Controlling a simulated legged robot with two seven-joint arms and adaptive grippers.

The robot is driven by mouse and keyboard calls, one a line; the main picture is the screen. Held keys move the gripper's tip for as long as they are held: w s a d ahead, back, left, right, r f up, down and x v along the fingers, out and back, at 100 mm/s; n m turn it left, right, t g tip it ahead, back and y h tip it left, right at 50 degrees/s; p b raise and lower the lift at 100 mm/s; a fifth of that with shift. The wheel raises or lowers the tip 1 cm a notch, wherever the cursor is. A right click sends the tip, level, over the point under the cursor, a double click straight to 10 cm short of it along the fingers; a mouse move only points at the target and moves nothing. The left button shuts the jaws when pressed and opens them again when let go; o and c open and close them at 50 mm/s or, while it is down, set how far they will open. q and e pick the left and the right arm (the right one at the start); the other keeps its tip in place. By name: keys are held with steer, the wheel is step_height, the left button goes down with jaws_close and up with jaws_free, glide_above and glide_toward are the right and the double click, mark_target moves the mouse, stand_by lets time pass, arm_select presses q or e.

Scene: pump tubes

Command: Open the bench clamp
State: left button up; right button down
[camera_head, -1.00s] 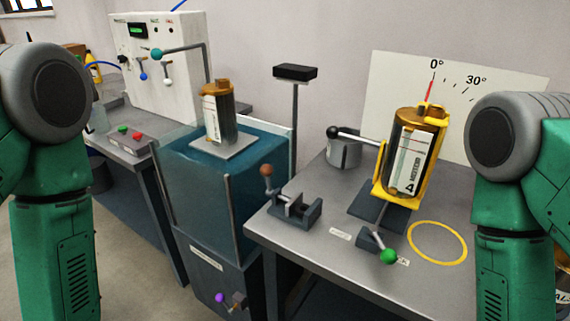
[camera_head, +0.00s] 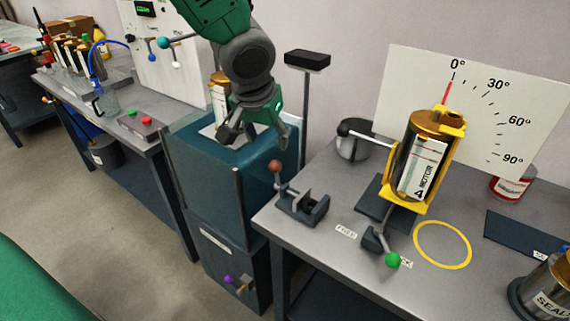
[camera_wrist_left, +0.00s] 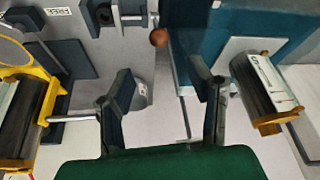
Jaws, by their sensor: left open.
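The bench clamp (camera_head: 303,208) is a small dark vise at the left front edge of the grey bench. Its upright lever ends in a brown ball (camera_head: 275,165). In the left wrist view the clamp (camera_wrist_left: 128,18) is at the top, with the brown ball (camera_wrist_left: 159,37) beside it. My left gripper (camera_head: 256,132) is open and empty, above the blue tank, up and left of the clamp in the head view. It also shows in the left wrist view (camera_wrist_left: 160,78), its fingers apart and clear of the ball. My right gripper is out of view.
A yellow cradle (camera_head: 407,208) holds a motor canister (camera_head: 425,160) right of the clamp. A green-ball lever (camera_head: 392,260) is in front of it. The blue tank (camera_head: 205,185) bears another canister (camera_head: 218,92), partly hidden by my left gripper. A black-topped post (camera_head: 306,60) stands behind.

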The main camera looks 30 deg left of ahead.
mark_target(275, 162)
arm_select(q)
steer(key=b+x, duration=0.2)
steer(key=x, duration=0.8)
steer(key=shift+d+f, duration=0.1)
steer(key=shift+f, duration=0.1)
steer(key=shift+w+f+b, duration=0.3)
steer(key=shift+f, duration=0.35)
steer(key=shift+c, duration=0.4)
jaws_close()
